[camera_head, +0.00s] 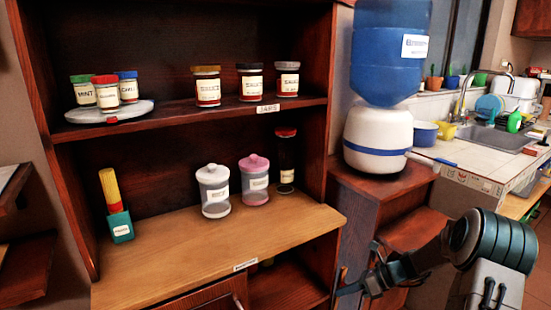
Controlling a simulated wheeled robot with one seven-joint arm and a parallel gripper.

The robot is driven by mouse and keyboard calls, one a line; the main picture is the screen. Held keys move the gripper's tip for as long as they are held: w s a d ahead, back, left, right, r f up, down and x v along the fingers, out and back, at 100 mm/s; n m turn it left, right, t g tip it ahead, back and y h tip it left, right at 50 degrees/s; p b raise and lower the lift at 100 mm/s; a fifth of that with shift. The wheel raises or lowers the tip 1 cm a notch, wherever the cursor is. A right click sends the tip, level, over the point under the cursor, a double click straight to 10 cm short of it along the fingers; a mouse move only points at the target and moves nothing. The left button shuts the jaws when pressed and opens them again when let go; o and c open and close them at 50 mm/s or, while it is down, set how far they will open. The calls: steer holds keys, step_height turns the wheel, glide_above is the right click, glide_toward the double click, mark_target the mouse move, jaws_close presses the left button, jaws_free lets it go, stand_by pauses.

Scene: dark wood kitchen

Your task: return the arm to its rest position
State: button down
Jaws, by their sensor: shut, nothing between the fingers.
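My arm (492,242) reaches in from the bottom right, with teal and grey links. My gripper (360,276) is at its left end, low in the picture, in front of the cabinet under the water dispenser. It is shut, with nothing held in it. It hangs to the right of the wooden shelf's lower front edge, and I cannot tell whether it touches anything.
The shelf (215,262) carries a white jar (213,190), a pink jar (254,185), a dark jar (286,165) and a pasta holder (121,227). Several labelled jars stand above. The water dispenser (377,135) and sink counter (470,150) are at right.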

steer(key=s+a+r+n+h+p, duration=0.2)
steer(key=s+r+n+h+p, duration=0.3)
steer(key=s+r+n, duration=0.8)
steer(key=s+a+r+n+t+h+p, duration=0.1)
steer(key=s+a+r+n+h+p, duration=0.2)
steer(key=r, duration=1.7)
steer(key=s+n+h+p, duration=0.3)
steer(key=s+n+p, duration=0.3)
steer(key=s+n, duration=0.4)
steer(key=shift+s+p, duration=0.4)
steer(key=shift+s, duration=0.15)
